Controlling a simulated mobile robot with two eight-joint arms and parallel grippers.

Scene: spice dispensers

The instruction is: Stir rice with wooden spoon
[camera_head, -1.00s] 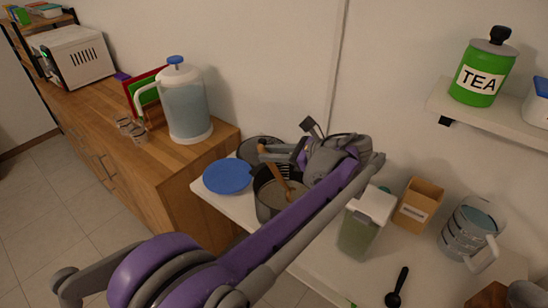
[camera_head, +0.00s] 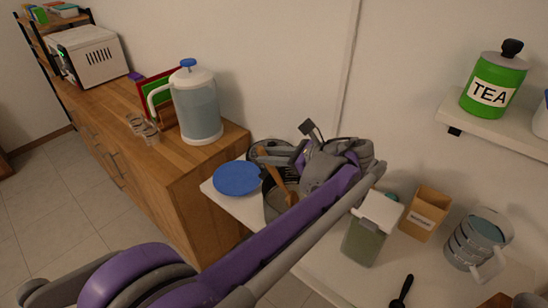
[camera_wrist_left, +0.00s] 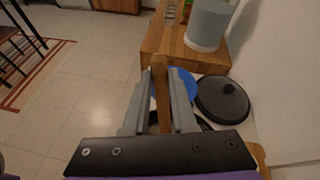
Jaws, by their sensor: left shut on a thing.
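The wooden spoon (camera_head: 273,171) stands tilted in the dark pot (camera_head: 275,208), its lower end inside. My left gripper (camera_head: 268,156) is above the pot's back rim and shut on the spoon's handle. In the left wrist view, the handle (camera_wrist_left: 160,100) sits between the two grey fingers of the left gripper (camera_wrist_left: 161,85). The pot's contents are mostly hidden behind my purple left forearm, so I cannot make out the rice clearly. My right gripper is not in view.
A blue plate (camera_head: 238,179) lies left of the pot, and a dark lid (camera_wrist_left: 222,99) is behind it. A green-grey container (camera_head: 368,232), cardboard box (camera_head: 424,212), measuring jug (camera_head: 476,241) and black spoon (camera_head: 402,292) are on the right. A water jug (camera_head: 197,108) stands on the wooden cabinet.

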